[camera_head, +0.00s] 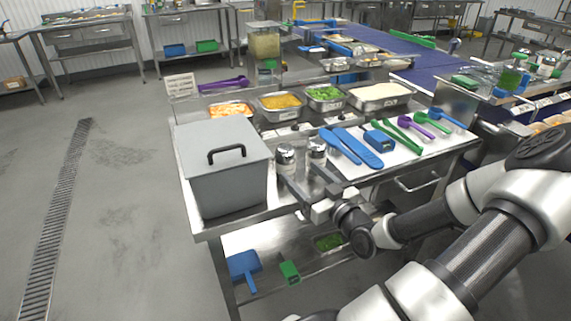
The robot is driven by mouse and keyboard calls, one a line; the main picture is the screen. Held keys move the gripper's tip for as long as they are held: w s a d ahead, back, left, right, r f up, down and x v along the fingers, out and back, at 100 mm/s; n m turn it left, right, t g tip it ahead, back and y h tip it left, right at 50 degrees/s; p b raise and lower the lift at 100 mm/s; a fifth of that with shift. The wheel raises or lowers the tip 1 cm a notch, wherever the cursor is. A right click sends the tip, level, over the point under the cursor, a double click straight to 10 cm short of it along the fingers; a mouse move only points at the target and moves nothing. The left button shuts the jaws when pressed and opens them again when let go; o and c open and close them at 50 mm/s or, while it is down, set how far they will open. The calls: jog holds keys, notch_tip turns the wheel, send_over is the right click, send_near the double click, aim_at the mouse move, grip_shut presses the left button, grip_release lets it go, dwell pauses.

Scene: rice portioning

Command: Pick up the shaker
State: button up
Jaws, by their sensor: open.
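Two metal-topped shakers stand upright on the steel table, just right of the grey lidded box. The left shaker (286,156) is nearest the box, and the right shaker (317,149) is beside it. My gripper (297,173) is open in front of them, with its two fingers pointing toward the shakers. The fingertips overlap the lower parts of the shakers in this view. I cannot tell whether they touch either one or how far around one they reach. Nothing is seen held.
The grey box (225,178) stands close on the left. Blue utensils (358,147) and green tongs (399,137) lie to the right. Food pans, including one of yellow food (281,103), sit behind. The steel table (240,219) has a lower shelf with a blue scoop (244,266).

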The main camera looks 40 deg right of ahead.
aim_at(291, 162)
jog(key=w, duration=0.5)
jog(key=w+d, duration=0.1)
jog(key=w, duration=0.1)
jog(key=shift+w+b, duration=0.25)
jog(key=shift+b, duration=0.1)
jog(key=shift+c, duration=0.2)
jog(key=c, duration=1.2)
jog(key=shift+r, duration=0.1)
